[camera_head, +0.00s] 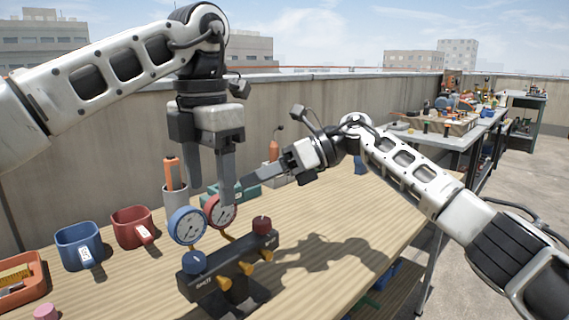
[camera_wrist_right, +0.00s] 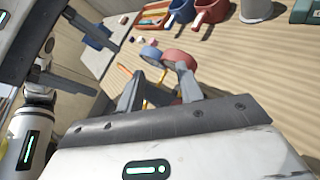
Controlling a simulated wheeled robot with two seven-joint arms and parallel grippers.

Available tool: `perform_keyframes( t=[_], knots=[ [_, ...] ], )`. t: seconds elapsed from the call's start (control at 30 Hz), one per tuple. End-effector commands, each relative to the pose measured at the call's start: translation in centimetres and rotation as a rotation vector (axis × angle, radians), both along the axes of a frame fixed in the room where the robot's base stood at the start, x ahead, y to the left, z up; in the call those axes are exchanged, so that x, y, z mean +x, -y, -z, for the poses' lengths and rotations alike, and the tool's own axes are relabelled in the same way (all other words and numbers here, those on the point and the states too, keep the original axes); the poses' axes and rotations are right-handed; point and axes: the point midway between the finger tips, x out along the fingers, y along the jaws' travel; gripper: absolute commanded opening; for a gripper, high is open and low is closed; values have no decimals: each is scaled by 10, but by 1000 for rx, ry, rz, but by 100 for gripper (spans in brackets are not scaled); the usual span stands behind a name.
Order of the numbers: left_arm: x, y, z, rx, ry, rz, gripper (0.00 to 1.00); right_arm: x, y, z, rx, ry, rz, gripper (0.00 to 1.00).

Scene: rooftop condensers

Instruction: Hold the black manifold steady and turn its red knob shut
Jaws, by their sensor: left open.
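The black manifold (camera_head: 232,270) stands on the wooden bench, with a red knob (camera_head: 263,225) at its right end and a blue knob (camera_head: 194,262) at its left. A blue gauge (camera_head: 187,226) and a red gauge (camera_head: 222,212) rise behind it. My left gripper (camera_head: 210,195) is open and points down over the gauges, one finger overlapping the red gauge. My right gripper (camera_head: 243,190) comes from the right, above and behind the red knob. In the wrist view its fingers (camera_wrist_right: 158,92) are apart, the gauges beyond them. The manifold is mostly hidden there.
A blue mug (camera_head: 79,246), a red mug (camera_head: 133,228) and a grey cup (camera_head: 176,193) holding an orange-handled tool stand at the left and back. An orange tray (camera_head: 22,283) lies at far left. The bench right of the manifold is clear.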

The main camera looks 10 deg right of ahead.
Motion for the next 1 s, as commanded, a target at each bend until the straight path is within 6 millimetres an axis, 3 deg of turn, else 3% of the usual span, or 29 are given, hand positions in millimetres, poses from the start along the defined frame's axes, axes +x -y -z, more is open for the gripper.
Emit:
perform_keyframes(
  t=[0.07,0.2,0.4,0.67,1.0],
  knots=[
    [0,0,0,0,0,0,62,-9,-3,-6,-223,105,-101,36],
    [0,0,0,0,0,0,62,-17,14,-13,-554,211,-218,36],
    [0,0,1,0,0,0,62,-22,38,-28,-807,257,-279,36],
    [0,-1,25,1,-3,2,62,-23,43,-30,-844,259,-286,36],
    [-1,-1,92,2,-4,1,62,-23,42,-30,-841,260,-286,36]
  ],
)
